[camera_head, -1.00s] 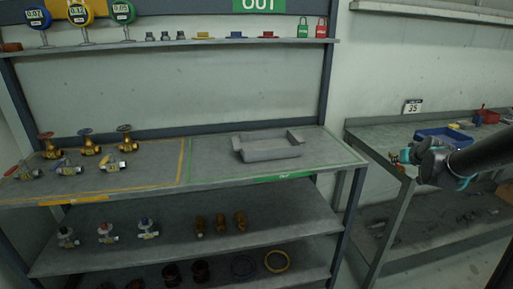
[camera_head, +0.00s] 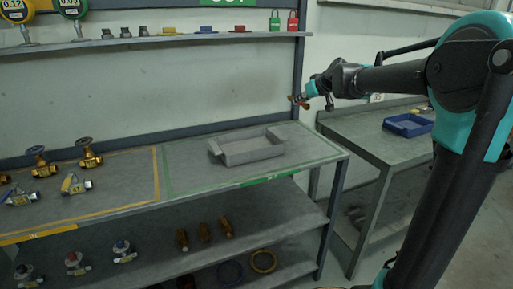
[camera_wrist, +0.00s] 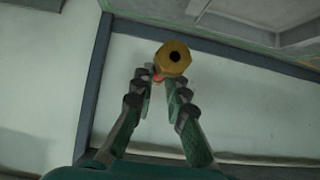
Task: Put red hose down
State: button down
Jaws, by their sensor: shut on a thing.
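My gripper (camera_head: 303,97) is raised in front of the back wall, above and right of the grey tray. In the wrist view its two fingers (camera_wrist: 159,82) are shut on the red hose. A brass hexagonal end with a dark hole (camera_wrist: 173,58) faces the wrist camera, and a bit of red (camera_wrist: 158,77) shows between the fingertips. The rest of the hose is hidden or too small to make out. The grey tray (camera_head: 256,157) stands on the green-outlined part of the bench (camera_head: 200,185) and looks empty.
Brass valves (camera_head: 88,155) stand in the yellow-outlined area at left. The shelf above (camera_head: 160,40) holds small parts and locks. A second bench (camera_head: 370,146) at right carries a blue bin (camera_head: 408,125). The green-outlined area is clear around the tray.

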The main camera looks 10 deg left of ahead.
notch_tip(320, 180, down, 19)
jog(key=shift+f, duration=0.2)
dwell(0.3)
jog(key=shift+f, duration=0.1)
jog(key=c, duration=1.5)
grip_release()
jog(key=shift+c, duration=0.2)
jog(key=v, duration=1.2)
jog(key=s+d+f+m+g+h, duration=0.1)
jog(key=s+d+f, duration=0.4)
jog(key=s, duration=0.5)
jog(key=s+d+f+m+g+h, duration=0.2)
jog(key=s+d+f, duration=0.3)
jog(key=s, duration=0.5)
jog(key=s+d+f+m+g+h, duration=0.2)
jog(key=s+d+f+m+h, duration=0.1)
jog(key=s+f, duration=0.5)
jog(key=shift+s+d+f+m, duration=0.3)
jog(key=shift+s+d+m, duration=0.2)
jog(key=shift+s+d, duration=0.55)
